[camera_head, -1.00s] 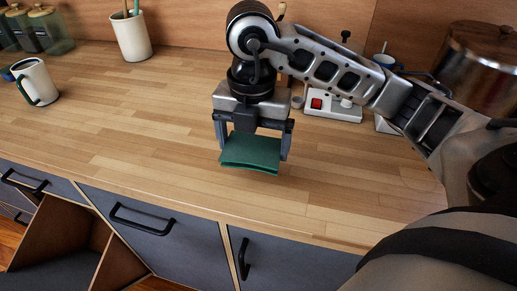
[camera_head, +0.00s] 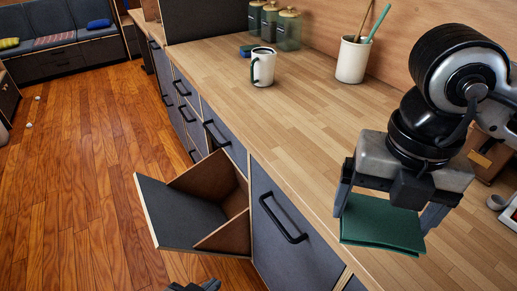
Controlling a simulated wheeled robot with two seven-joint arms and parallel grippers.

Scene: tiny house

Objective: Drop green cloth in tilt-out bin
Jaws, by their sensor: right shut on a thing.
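The green cloth (camera_head: 380,228), folded flat, is held between the fingers of my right gripper (camera_head: 388,208), which is shut on it. The gripper and cloth are above the front part of the wooden counter at the right. The tilt-out bin (camera_head: 183,212) stands open from the cabinet front, left of and lower than the cloth. Its dark front panel leans outward with wooden sides; its far inside is partly hidden. Only the tip of my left gripper (camera_head: 195,287) shows at the bottom edge, below the bin; its jaw opening is not clear.
The counter (camera_head: 290,120) holds a white mug (camera_head: 263,67), several glass jars (camera_head: 288,30) and a white utensil pot (camera_head: 353,58). A closed cabinet door with a black handle (camera_head: 284,219) is right of the bin. The wooden floor (camera_head: 85,170) at left is clear nearby.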

